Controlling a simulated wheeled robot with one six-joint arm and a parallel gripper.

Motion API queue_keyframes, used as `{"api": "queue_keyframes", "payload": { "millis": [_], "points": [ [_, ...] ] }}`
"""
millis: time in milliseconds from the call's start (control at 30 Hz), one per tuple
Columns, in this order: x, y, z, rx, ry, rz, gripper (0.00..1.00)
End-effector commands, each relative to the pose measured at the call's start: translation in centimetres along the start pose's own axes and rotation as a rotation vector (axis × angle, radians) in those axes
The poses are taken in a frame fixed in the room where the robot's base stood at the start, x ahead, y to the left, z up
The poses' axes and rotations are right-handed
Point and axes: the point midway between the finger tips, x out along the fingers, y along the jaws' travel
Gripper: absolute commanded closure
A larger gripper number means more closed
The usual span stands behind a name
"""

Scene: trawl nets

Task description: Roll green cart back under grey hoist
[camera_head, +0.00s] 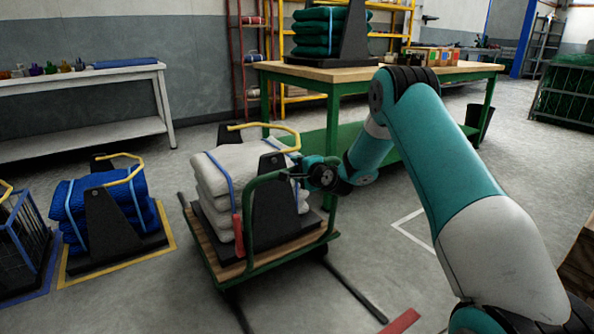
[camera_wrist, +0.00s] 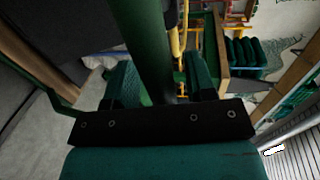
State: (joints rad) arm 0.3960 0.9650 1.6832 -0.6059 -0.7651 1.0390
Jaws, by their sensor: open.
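The green cart (camera_head: 228,272) stands mid-floor in the head view, with a wooden deck and an upright green handle (camera_head: 246,215). It carries a stack of whitish folded nets (camera_head: 212,182) in a black cradle (camera_head: 275,205) with a yellow bar (camera_head: 280,130). My gripper (camera_head: 305,175) is at the handle's upper right part. In the wrist view, a green bar (camera_wrist: 148,40), apparently the handle, runs between the two open fingers of my gripper (camera_wrist: 158,82). Contact with the fingers cannot be told. No grey hoist can be made out.
Blue nets in a cradle (camera_head: 108,205) stand on a yellow-outlined floor patch left of the cart. A green-legged workbench (camera_head: 345,74) stands behind it, a white bench (camera_head: 75,80) by the wall. Dark floor strips (camera_head: 352,288) and a red mark (camera_head: 402,321) lie in front right.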

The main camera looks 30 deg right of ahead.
Motion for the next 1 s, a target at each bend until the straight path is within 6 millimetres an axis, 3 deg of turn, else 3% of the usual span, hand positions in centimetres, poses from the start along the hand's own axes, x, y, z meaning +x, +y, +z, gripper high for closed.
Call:
{"api": "queue_keyframes", "payload": {
  "millis": [133,400,467,633,1000],
  "points": [
    [1.0,0.1,0.0,0.001,0.001,0.001,0.50],
    [1.1,0.0,0.0,0.002,0.001,0.001,0.50],
    [1.1,0.0,0.0,0.002,0.001,0.001,0.59],
    [1.1,0.0,0.0,0.001,0.001,0.001,0.98],
    [1.9,-0.3,0.1,-0.001,-0.001,-0.001,1.00]
  ]
}}
